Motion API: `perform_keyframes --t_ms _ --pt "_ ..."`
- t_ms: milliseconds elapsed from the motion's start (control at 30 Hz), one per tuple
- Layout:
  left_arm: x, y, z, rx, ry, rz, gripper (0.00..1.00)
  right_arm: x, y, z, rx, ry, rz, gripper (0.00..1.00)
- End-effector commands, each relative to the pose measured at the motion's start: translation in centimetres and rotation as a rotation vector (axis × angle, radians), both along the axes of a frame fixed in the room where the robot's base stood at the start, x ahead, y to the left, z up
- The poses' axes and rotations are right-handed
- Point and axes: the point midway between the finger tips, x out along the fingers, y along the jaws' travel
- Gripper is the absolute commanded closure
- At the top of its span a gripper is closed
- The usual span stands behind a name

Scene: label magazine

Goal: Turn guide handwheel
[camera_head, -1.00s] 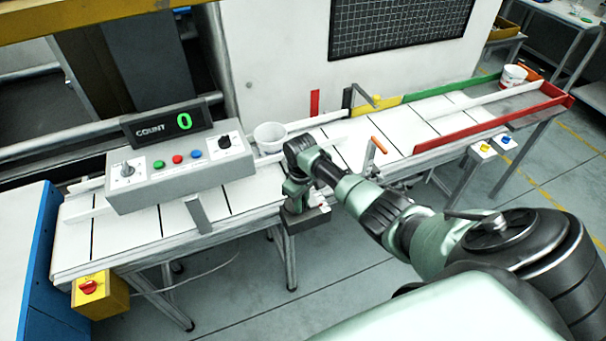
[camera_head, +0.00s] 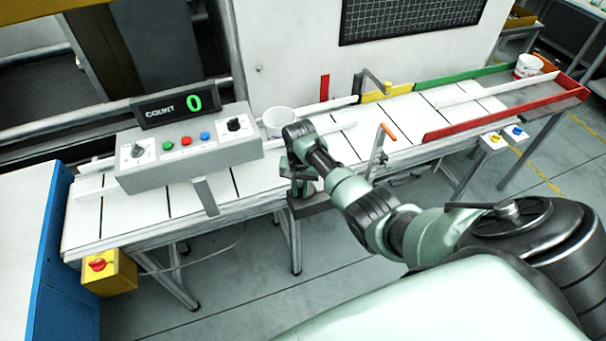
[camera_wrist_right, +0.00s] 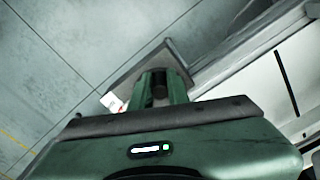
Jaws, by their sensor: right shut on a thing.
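My right gripper (camera_head: 303,188) is at the front edge of the conveyor, below the white cup, at a dark grey bracket (camera_head: 308,204). In the right wrist view its green fingers (camera_wrist_right: 160,88) are shut on a dark round piece (camera_wrist_right: 159,91), which looks like the grip of the guide handwheel. The rest of the handwheel is hidden by the fingers and wrist. The dark bracket (camera_wrist_right: 133,78) shows behind the fingers. White guide rails (camera_head: 325,106) run along the belt (camera_head: 380,118). My left gripper is not in view.
A grey control box (camera_head: 190,155) with a COUNT display reading 0 stands left on the conveyor. A white cup (camera_head: 279,123) is beside it. An orange-topped lever (camera_head: 387,132) stands right of my gripper. Another white cup (camera_head: 528,66) is at the far right end.

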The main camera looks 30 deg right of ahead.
Motion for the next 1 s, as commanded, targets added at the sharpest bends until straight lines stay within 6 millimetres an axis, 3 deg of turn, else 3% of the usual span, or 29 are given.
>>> perform_keyframes --t_ms 600,1000 --pt "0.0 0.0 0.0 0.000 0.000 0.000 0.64 2.0 0.7 0.4 0.005 -0.010 -0.577 1.00" --pt "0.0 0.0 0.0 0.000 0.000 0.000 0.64 2.7 0.5 0.4 0.003 -0.012 -0.846 1.00"
